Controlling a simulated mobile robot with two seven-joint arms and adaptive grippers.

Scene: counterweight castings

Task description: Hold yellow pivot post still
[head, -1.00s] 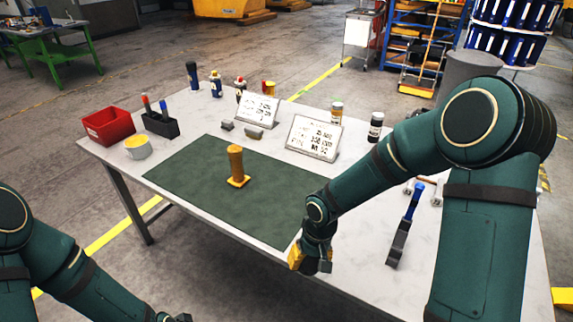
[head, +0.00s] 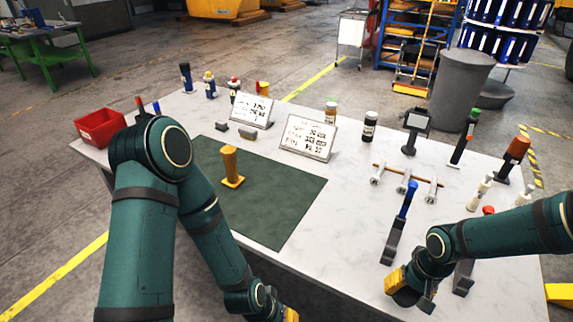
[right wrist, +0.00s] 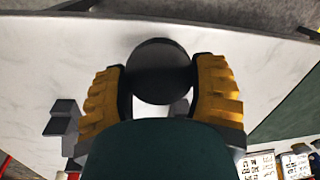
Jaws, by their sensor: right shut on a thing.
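The yellow pivot post (head: 230,164) stands upright on its square base on the green mat (head: 275,205), with neither gripper touching it. My right gripper (head: 402,290) is at the table's front right, well away from the post. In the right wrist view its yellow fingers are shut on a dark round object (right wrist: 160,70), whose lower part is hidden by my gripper. My left arm reaches in past the mat's left side. My left gripper (head: 289,314) shows only in part at the bottom edge, and its jaws cannot be made out.
A blue-handled tool (head: 398,225) lies beside the right gripper. A rod rack (head: 405,184), bottles and upright tools fill the right side. Two sign plates (head: 308,137) stand behind the mat. A red bin (head: 100,126) is at the left. The mat around the post is clear.

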